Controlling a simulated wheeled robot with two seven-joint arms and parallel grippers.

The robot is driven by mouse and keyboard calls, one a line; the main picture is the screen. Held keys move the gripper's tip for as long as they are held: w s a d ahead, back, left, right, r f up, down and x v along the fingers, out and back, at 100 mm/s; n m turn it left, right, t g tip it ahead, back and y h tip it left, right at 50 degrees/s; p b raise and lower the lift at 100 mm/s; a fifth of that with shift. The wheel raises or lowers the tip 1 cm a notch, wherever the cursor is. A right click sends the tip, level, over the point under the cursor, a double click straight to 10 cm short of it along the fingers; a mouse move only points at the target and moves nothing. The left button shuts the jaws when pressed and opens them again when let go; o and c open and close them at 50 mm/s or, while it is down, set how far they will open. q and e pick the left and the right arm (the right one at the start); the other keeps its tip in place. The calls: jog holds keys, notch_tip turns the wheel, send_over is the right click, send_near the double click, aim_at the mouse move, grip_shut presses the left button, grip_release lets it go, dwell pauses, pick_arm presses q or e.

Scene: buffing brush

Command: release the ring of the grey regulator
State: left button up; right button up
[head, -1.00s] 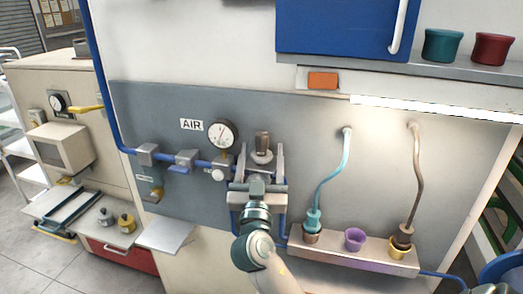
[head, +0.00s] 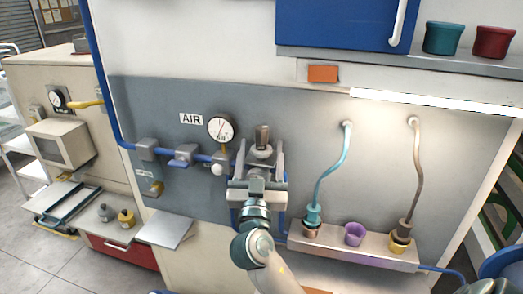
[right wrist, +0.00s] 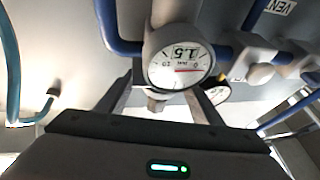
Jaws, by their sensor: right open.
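The grey regulator (head: 263,151) stands on the blue air line in front of the grey panel, with a dark brown knob (head: 263,134) upright on top. My right gripper (head: 262,152) is open, with one finger on each side of the regulator. Contact between fingers and regulator cannot be told. In the right wrist view, a gauge reading 1.5 (right wrist: 179,56) shows upside down between the two fingers of the right gripper (right wrist: 157,98). The ring cannot be made out clearly, and the regulator's lower body is hidden behind my gripper. My left gripper is out of view.
A pressure gauge (head: 220,129) and a small white knob (head: 217,170) sit just left of my right gripper. A blue-handled valve (head: 184,154) is further left. A shelf (head: 350,255) holding cups and hoses is at right. Bare panel lies between gripper and teal hose (head: 333,171).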

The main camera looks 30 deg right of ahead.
jog(key=b+v, duration=0.7)
jog(key=v, duration=0.9)
jog(key=shift+s+a+f, duration=0.2)
jog(key=shift+f, duration=0.05)
